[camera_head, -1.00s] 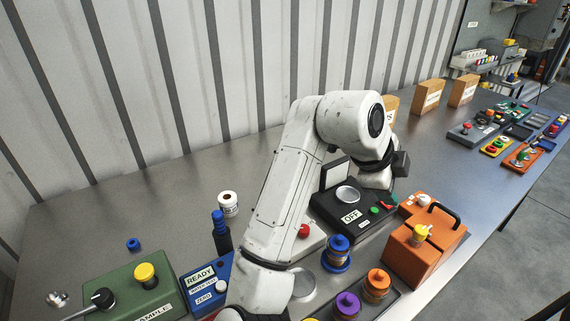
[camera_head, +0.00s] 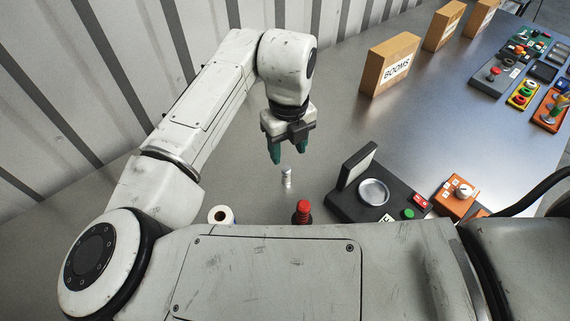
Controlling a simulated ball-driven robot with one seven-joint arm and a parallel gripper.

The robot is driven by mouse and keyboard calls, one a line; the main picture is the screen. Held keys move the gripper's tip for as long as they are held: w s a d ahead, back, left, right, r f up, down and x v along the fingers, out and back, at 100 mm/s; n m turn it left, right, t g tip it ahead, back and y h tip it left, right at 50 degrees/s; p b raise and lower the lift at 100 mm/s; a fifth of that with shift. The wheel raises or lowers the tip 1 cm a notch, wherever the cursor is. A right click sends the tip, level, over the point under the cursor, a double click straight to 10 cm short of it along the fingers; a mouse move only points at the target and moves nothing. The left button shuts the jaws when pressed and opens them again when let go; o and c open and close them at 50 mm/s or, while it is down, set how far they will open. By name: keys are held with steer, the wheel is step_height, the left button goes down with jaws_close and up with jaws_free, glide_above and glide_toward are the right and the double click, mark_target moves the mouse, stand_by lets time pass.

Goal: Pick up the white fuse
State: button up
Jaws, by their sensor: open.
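A small white cylinder, which looks like the white fuse (camera_head: 286,178), stands upright on the bare metal bench top. My gripper (camera_head: 288,157) points down just above it, with its two green fingers open and empty. The fingertips are close over the top of the cylinder, slightly behind it in the picture. I cannot tell the exact gap in height.
A white roll (camera_head: 221,215) and a red-topped black bottle (camera_head: 303,211) are nearer, partly behind my arm. A black device with an open lid and round dish (camera_head: 373,192) is to the right. A BOOMS box (camera_head: 390,64) stands behind on clear bench.

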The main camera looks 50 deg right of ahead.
mark_target(286, 168)
step_height(286, 168, down, 4)
steer(key=shift+r, duration=0.1)
steer(key=shift+a+f+p, duration=0.15)
steer(key=shift+f+p, duration=0.35)
steer(key=shift+f, duration=0.85)
steer(key=shift+a+f+p, duration=0.15)
steer(key=shift+f+p, duration=0.3)
steer(key=shift+f, duration=0.85)
steer(key=shift+c, duration=0.3)
jaws_close()
